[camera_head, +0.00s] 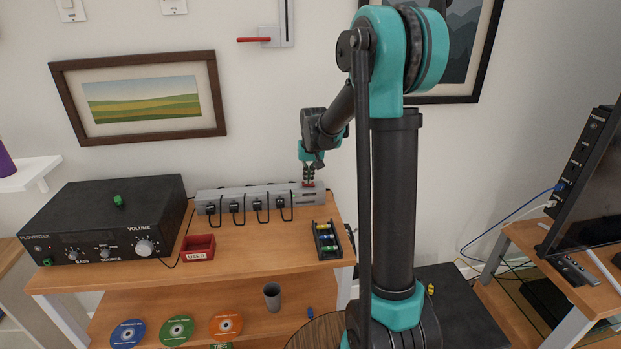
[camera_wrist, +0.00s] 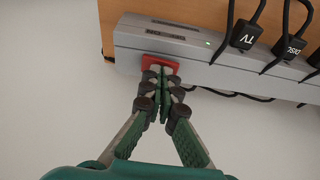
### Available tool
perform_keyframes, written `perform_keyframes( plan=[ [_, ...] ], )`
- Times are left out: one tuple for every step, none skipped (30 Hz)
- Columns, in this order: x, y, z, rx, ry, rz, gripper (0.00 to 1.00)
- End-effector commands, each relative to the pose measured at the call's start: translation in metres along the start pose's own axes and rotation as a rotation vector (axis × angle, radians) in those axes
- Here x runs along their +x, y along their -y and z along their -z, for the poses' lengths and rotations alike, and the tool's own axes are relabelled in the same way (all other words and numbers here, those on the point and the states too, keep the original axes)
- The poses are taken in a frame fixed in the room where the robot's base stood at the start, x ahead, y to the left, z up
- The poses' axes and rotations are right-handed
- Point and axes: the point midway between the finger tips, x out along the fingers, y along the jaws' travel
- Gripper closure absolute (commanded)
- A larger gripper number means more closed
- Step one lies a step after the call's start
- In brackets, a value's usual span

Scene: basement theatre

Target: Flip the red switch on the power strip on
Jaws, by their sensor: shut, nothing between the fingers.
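The grey power strip (camera_head: 235,191) lies along the back of the wooden shelf top, with several black plugs in it. It also shows in the wrist view (camera_wrist: 190,50), where a small green light glows on it near the TV plug. The red switch (camera_wrist: 172,63) is at the strip's end. My gripper (camera_wrist: 160,70) is shut and empty, its fingertips at the red switch and partly covering it. They look to be touching it or very close; I cannot tell which. In the head view my gripper (camera_head: 308,182) points down at the strip's right end.
A black amplifier (camera_head: 105,215) stands left of the strip. A red box marked USED (camera_head: 198,248) and a black battery tray (camera_head: 327,240) are in front of it. The white wall (camera_head: 250,120) is close behind. The shelf top between the box and tray is clear.

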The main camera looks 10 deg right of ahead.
Motion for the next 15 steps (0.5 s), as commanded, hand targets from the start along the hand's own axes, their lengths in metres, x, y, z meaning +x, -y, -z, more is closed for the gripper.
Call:
perform_keyframes(
  plan=[
    [0.000, 0.000, 0.000, 0.000, 0.000, 0.000, 1.00],
    [0.000, 0.000, 0.000, 0.000, 0.000, 0.000, 1.00],
    [0.000, 0.000, 0.000, 0.000, 0.000, 0.000, 1.00],
    [0.000, 0.000, 0.000, 0.000, 0.000, 0.000, 1.00],
    [0.000, 0.000, 0.000, 0.000, 0.000, 0.000, 1.00],
    [0.000, 0.000, 0.000, 0.000, 0.000, 0.000, 1.00],
    [0.000, 0.000, 0.000, 0.000, 0.000, 0.000, 1.00],
    [-0.001, 0.000, 0.000, 0.000, 0.000, 0.000, 1.00],
    [-0.002, 0.000, 0.001, 0.000, 0.000, 0.000, 1.00],
    [-0.004, 0.000, 0.002, 0.000, 0.000, 0.000, 1.00],
    [-0.006, 0.000, 0.003, 0.000, 0.000, 0.000, 1.00],
    [-0.010, -0.001, 0.005, 0.000, 0.000, 0.000, 1.00],
    [-0.013, -0.001, 0.007, 0.000, 0.000, 0.000, 1.00],
    [-0.017, -0.001, 0.009, 0.000, 0.000, 0.000, 1.00],
    [-0.024, -0.002, 0.012, 0.000, 0.000, 0.000, 1.00]
  ],
)
